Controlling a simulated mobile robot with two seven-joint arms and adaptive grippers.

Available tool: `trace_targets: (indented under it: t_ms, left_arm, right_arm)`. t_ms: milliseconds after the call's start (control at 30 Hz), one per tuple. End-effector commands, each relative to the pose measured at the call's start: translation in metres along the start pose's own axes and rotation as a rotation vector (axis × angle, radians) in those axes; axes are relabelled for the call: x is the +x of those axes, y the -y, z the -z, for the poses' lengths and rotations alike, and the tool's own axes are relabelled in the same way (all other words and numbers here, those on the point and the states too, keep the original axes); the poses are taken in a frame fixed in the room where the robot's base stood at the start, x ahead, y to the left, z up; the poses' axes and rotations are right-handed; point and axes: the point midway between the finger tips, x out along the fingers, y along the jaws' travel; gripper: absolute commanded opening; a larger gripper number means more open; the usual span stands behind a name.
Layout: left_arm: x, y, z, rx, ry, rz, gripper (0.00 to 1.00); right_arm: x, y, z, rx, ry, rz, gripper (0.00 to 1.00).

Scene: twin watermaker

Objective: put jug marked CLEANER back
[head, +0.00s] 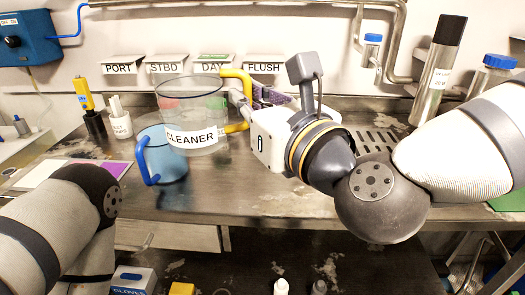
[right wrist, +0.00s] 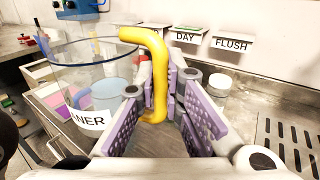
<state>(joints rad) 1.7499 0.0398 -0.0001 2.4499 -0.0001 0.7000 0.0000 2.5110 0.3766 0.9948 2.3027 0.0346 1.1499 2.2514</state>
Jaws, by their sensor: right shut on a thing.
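The clear jug marked CLEANER (head: 188,137) is upright left of centre in the head view, with a yellow handle on its right side. In the right wrist view the jug (right wrist: 85,119) shows its label's end and the yellow handle (right wrist: 158,70). My right gripper (head: 244,104) is shut on that handle, and its purple pads (right wrist: 158,105) stand on both sides of it. The jug overlaps a blue-handled jug (head: 163,160) in the head view. Whether the CLEANER jug touches the counter is hard to tell. My left arm shows at lower left, but its gripper is out of sight.
Tags PORT (head: 120,69), STBD (head: 163,68), DAY (head: 213,67) and FLUSH (head: 263,67) line the wall. A steel bottle (head: 437,75) and blue-capped jar (head: 490,75) stand right. A white cup (head: 120,125) and yellow-topped tool (head: 84,95) stand left. The front counter (head: 240,205) is clear.

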Motion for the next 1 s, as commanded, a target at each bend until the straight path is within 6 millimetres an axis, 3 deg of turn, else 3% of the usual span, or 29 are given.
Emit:
trace_targets:
  t_ms: [33,200,367,567,733,1000]
  left_arm:
    - [0.006,0.0,-0.004,0.0,0.019,0.001,0.42]
    - [0.014,0.0,-0.009,0.001,0.041,0.002,0.42]
    - [0.023,0.001,-0.014,0.001,0.065,0.003,0.42]
    - [0.026,0.001,-0.015,0.001,0.072,0.004,0.42]
    - [0.032,0.001,-0.018,0.002,0.087,0.004,0.42]
    - [0.032,0.001,-0.018,0.002,0.087,0.004,0.42]
  right_arm:
    - [0.006,0.019,0.014,0.007,-0.008,0.009,0.0]
    - [0.021,0.071,0.04,0.005,-0.009,0.008,0.0]
    - [0.029,0.095,0.075,0.005,-0.009,0.004,0.0]
    - [0.033,0.109,0.09,0.003,-0.004,0.002,0.0]
    - [0.033,0.111,0.122,0.003,-0.009,-0.001,0.0]
    - [0.033,0.112,0.122,0.002,-0.002,0.001,0.0]
